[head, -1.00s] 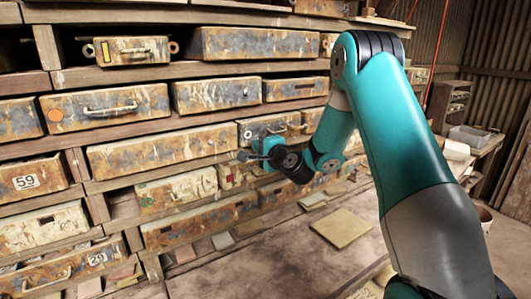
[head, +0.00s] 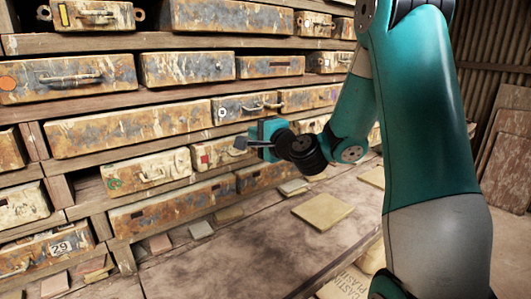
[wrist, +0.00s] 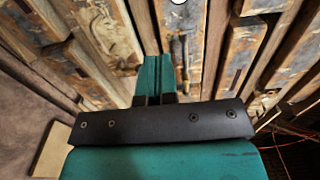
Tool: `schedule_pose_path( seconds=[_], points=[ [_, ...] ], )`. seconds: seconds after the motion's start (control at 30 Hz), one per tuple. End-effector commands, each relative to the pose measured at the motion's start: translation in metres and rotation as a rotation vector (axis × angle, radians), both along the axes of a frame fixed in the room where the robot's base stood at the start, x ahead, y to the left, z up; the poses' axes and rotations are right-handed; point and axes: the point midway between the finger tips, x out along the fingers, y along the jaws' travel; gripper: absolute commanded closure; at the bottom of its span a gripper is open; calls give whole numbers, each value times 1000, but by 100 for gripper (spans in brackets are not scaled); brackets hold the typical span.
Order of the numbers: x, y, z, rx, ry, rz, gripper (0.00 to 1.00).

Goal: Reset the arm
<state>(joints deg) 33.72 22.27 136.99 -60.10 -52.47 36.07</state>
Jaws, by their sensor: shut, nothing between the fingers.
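My arm, teal with dark grey joints, reaches in from the right side of the head view. My gripper (head: 243,143) points left toward the wall of drawers, in front of the middle rows. It is shut and holds nothing. In the wrist view my gripper (wrist: 153,97) shows as teal fingers beyond a black plate, with drawer fronts behind it. I cannot tell the exact gap between the fingertips and the drawers.
Rusty, worn drawers (head: 130,128) fill a wooden rack on the left and centre. A workbench (head: 225,262) runs below them. A square tan tile (head: 322,210) lies on it, and several smaller tiles lie along the rack's foot. Corrugated metal wall (head: 497,60) stands at the right.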

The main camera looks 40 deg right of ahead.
Motion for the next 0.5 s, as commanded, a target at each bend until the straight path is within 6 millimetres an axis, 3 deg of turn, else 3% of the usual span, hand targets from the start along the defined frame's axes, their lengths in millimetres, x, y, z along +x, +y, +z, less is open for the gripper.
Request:
schedule_pose_path(
  seconds=[0.2,0.5],
  points=[
    [-28,0,-2,0,0,-1,100],
    [-33,4,0,-3,3,9,100]
  ],
)
